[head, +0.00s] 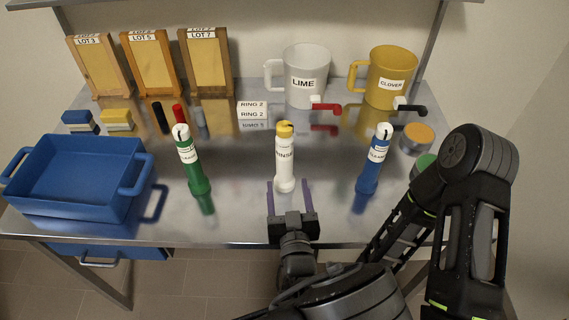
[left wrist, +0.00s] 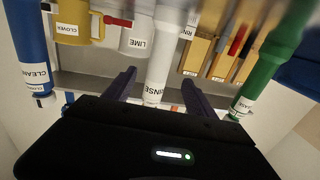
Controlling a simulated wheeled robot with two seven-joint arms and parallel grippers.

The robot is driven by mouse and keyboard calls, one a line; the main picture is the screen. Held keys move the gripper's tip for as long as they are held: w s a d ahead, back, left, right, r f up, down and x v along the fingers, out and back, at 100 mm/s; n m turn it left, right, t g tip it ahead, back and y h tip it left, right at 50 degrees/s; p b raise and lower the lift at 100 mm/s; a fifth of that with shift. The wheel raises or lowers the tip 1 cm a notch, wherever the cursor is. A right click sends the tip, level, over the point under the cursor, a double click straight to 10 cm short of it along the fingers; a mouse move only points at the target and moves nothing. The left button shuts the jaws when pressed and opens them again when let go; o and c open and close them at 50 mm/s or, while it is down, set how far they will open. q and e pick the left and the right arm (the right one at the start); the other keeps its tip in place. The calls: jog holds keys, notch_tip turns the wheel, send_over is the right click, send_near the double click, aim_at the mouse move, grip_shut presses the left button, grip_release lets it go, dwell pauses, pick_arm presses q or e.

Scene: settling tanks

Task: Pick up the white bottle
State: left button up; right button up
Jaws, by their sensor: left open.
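The white bottle (head: 284,165), with a yellow cap and a label reading RINSE, stands upright at the middle of the metal table. My left gripper (head: 288,184) is open and low at the near side of its base, with one purple finger to each side. In the left wrist view, where things appear upside down, the white bottle (left wrist: 160,68) shows between the two fingers (left wrist: 157,88). Neither finger visibly touches it; how far it reaches between them I cannot tell. My right gripper is not in view.
A green bottle (head: 193,165) stands to the left and a blue bottle (head: 373,165) to the right. A blue tray (head: 75,207) is at far left. Behind are the LIME jug (head: 306,88), the yellow CLOVER jug (head: 390,85) and wooden lot boards (head: 152,65). Bare table separates the bottles.

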aim_at(285, 168)
pick_arm(q)
jog(key=shift+w+a, duration=0.2)
jog(key=shift+w, duration=1.5)
jog(key=shift+w+a, duration=0.15)
jog(key=shift+w, duration=1.55)
jog(key=shift+w, duration=0.1)
jog(key=w, duration=0.5)
jog(key=shift+a, duration=0.2)
jog(key=shift+c, duration=0.4)
grip_shut()
